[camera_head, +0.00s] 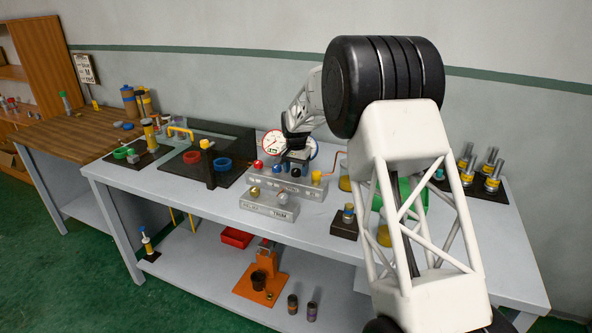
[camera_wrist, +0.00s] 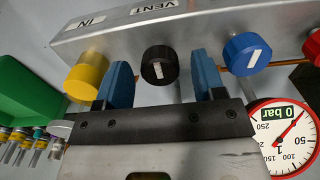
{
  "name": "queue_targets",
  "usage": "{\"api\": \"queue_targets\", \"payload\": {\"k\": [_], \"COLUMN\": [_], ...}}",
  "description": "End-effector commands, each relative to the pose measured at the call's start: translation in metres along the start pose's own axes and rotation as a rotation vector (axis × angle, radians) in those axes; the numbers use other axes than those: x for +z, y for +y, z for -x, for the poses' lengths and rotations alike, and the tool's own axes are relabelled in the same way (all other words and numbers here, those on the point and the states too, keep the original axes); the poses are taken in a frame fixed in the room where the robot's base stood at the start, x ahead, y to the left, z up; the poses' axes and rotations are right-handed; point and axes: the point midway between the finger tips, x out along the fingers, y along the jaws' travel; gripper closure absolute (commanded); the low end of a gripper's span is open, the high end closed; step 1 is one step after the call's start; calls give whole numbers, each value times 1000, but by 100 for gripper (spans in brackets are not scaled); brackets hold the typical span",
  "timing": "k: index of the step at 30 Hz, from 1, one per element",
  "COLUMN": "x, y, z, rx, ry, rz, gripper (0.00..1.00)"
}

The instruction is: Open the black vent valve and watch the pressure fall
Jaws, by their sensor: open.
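The black vent valve (camera_wrist: 158,66) is a round knob with a white bar mark, on the silver manifold (camera_wrist: 115,30) under the label VENT. My gripper (camera_wrist: 162,78) is open, one blue finger on each side of the knob, with visible gaps between fingers and knob. In the head view my gripper (camera_head: 296,158) is over the manifold (camera_head: 270,184), and the black knob (camera_head: 295,172) shows just below it. A red-rimmed round gauge (camera_wrist: 285,138) is at the lower right of the wrist view. Its red needle points to the upper right; a green label reads 0 bar.
A yellow knob (camera_wrist: 87,76) and a blue knob (camera_wrist: 246,53) flank the black one closely. A red knob (camera_wrist: 313,46) is at the right edge. A green container (camera_wrist: 35,95) stands beyond the yellow knob. My arm covers part of the bench (camera_head: 330,236) in the head view.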

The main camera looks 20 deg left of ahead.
Motion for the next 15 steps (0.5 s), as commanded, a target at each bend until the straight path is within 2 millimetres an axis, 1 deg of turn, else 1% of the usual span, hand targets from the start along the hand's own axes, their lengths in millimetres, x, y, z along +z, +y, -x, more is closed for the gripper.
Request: {"api": "queue_targets", "payload": {"k": [7,15], "x": [0,0], "y": [0,0], "z": [0,0], "rx": [0,0], "ry": [0,0], "rz": [0,0], "gripper": [37,78]}}
